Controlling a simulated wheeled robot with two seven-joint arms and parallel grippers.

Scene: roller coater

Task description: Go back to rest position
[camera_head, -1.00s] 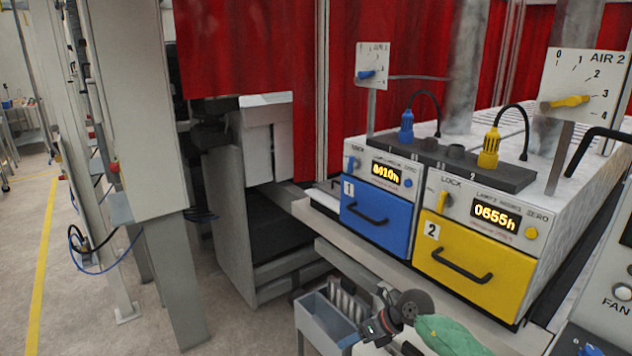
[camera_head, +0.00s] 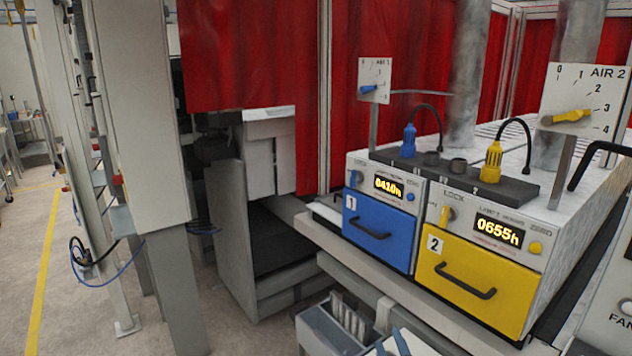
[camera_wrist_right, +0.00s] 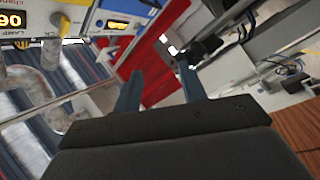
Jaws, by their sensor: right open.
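My right gripper (camera_head: 393,345) shows only by its blue-grey fingertips at the bottom edge of the head view, in front of the machine and right of a grey bin. In the right wrist view, its two fingers (camera_wrist_right: 160,88) stand apart with nothing held between them. Most of the right arm is below the head picture. My left gripper is not in view.
The blue drawer (camera_head: 378,232) and yellow drawer (camera_head: 472,285) are shut, with handles facing me. The grey bin (camera_head: 325,338) with upright dividers stands below them. A grey post (camera_head: 165,250) stands left. Open floor (camera_head: 90,325) lies farther left.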

